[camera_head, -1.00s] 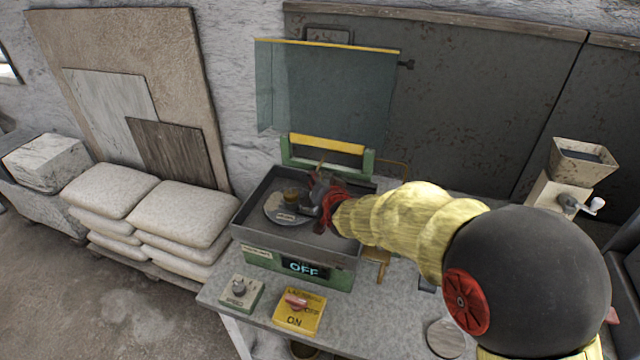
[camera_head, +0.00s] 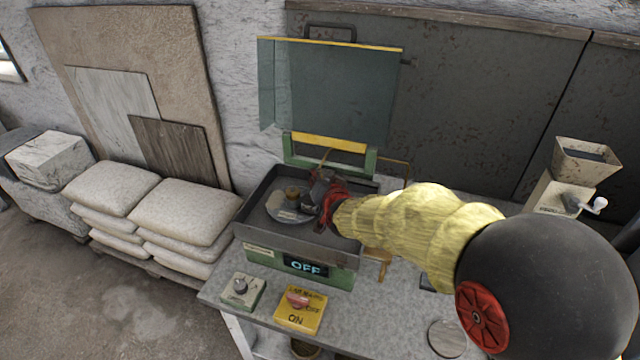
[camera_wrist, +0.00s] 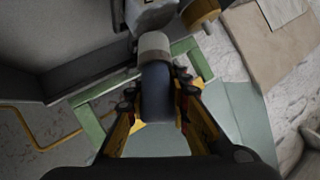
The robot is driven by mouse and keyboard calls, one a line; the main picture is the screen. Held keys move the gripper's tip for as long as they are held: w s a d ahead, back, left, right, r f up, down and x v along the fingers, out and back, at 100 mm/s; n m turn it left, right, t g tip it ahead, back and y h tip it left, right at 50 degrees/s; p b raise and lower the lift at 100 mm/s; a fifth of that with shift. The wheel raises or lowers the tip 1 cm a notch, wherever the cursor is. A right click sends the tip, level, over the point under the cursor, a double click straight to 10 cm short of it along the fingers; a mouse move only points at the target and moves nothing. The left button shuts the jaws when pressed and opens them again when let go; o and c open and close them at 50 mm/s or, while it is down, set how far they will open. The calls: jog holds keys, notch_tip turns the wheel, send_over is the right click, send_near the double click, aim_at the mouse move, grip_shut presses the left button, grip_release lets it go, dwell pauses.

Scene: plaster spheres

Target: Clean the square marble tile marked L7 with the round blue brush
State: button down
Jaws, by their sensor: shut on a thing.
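My gripper (camera_head: 322,193) reaches into the grey tray of the green-based machine (camera_head: 300,272). In the wrist view the gripper (camera_wrist: 158,95) is shut on a round blue thing with a pale end (camera_wrist: 154,44), which looks like the blue brush (camera_wrist: 157,88). In the head view the gripper hides the brush. A round grey disc (camera_head: 276,204) lies in the tray, just left of the gripper, with a small pale label on it. A brown knob-like piece (camera_head: 292,192) stands at the disc. I cannot make out a square tile or the mark L7.
A raised clear shield (camera_head: 330,95) stands behind the tray. The machine's display reads OFF. A grinder (camera_head: 570,185) stands at the right, and stacked sacks (camera_head: 185,210) at the left.

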jog(key=shift+w+d+r, duration=0.1)
jog(key=shift+w+r, duration=0.05)
jog(key=shift+r, duration=0.1)
jog(key=shift+w+a+f, duration=0.2)
jog(key=shift+a+f, duration=0.05)
jog(key=shift+a, duration=0.25)
jog(key=shift+w+a+f, duration=0.2)
jog(key=shift+a+f, duration=0.05)
jog(key=shift+a, duration=0.25)
jog(key=shift+f, duration=0.25)
jog(key=shift+w, duration=0.1)
jog(key=shift+w+d+b, duration=0.2)
jog(key=shift+w+b, duration=0.15)
jog(key=shift+b, duration=0.3)
jog(key=shift+w, duration=0.1)
